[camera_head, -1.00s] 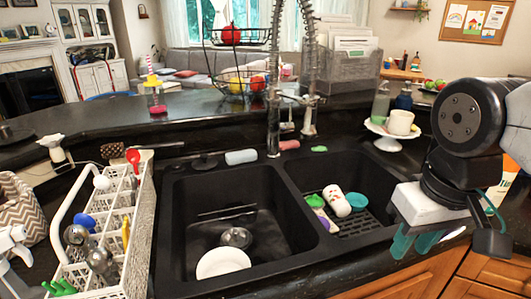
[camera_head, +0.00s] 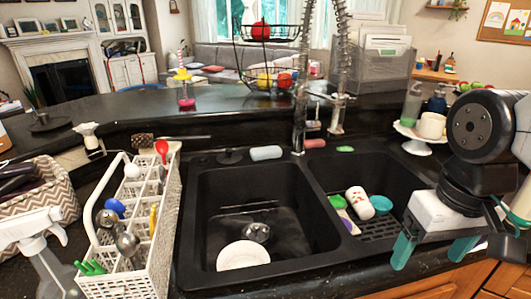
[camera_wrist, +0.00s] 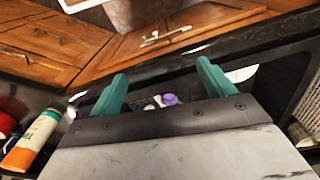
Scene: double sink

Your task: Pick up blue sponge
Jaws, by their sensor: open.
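A pale blue, rounded block (camera_head: 265,153), which looks like the blue sponge, lies on the black ledge behind the left sink basin in the head view. My gripper (camera_head: 430,254) is at the right front of the sink, over the counter's front edge. Its two teal fingers are apart and nothing is held between them. It is well to the right and in front of the pale blue block. The fingers also show in the wrist view (camera_wrist: 160,78), facing the wooden cabinet side; the pale blue block is not seen there.
The faucet (camera_head: 300,110) stands just right of the block. A pink piece (camera_head: 314,144) and a green piece (camera_head: 345,149) lie further right. A white utensil rack (camera_head: 160,235) stands left of the sink. A plate (camera_head: 243,255) and a cup (camera_head: 358,201) sit in the basins.

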